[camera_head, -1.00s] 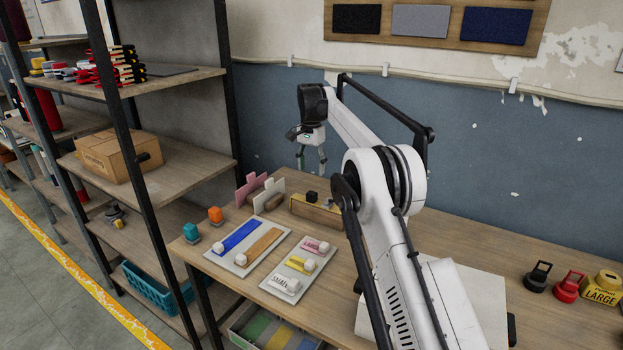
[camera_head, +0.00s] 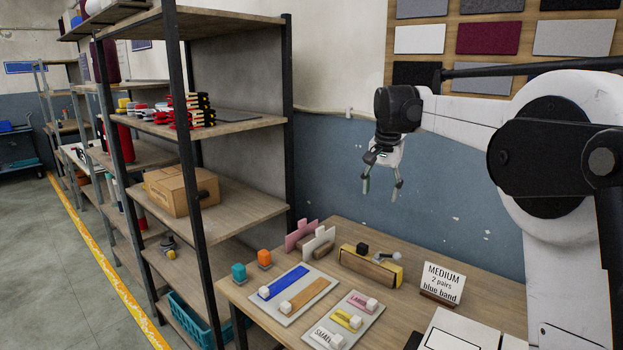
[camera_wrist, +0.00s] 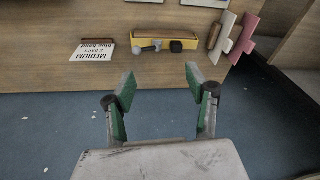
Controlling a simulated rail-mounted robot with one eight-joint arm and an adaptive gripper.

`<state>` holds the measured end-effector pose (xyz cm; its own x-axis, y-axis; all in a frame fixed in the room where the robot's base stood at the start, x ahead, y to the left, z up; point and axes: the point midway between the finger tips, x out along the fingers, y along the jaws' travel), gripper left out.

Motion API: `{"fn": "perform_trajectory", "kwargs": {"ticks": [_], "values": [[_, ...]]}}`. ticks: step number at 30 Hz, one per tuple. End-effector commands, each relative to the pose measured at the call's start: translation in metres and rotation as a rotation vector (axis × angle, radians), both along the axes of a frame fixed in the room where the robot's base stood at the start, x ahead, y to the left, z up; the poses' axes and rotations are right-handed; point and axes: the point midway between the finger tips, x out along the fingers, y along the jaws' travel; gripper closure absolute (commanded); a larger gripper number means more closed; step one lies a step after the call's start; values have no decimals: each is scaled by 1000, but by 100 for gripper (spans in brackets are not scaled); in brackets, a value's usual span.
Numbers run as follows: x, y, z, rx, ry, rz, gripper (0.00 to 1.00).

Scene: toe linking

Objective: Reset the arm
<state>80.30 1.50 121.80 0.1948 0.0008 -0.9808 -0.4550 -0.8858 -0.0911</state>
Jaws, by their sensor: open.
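My gripper (camera_head: 382,187) hangs from the raised white arm, above the back of the wooden table (camera_head: 420,262) and in front of the blue wall. Its two fingers are spread and nothing is between them. In the wrist view my gripper (camera_wrist: 160,88) also shows open and empty, with green finger pads. Beyond the fingers there, the table (camera_wrist: 150,75) shows its edge, apart from the fingertips.
A yellow-ended wooden box (camera_head: 370,266), a sign reading MEDIUM (camera_head: 442,283), pink and white upright panels (camera_head: 310,240), and trays with blue, orange and other bands (camera_head: 292,296) stand on the table. A shelf rack (camera_head: 225,190) stands left of the arm.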

Motion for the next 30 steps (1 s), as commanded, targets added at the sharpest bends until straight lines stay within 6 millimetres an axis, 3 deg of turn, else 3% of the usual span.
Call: {"fn": "perform_trajectory", "kwargs": {"ticks": [6,15,23,30], "values": [[-61,-3,22,-14,-60,66,49],[-148,-7,32,-41,-141,156,49],[-226,-10,21,-70,-212,231,49],[-297,-12,-4,-104,-277,299,49]]}}
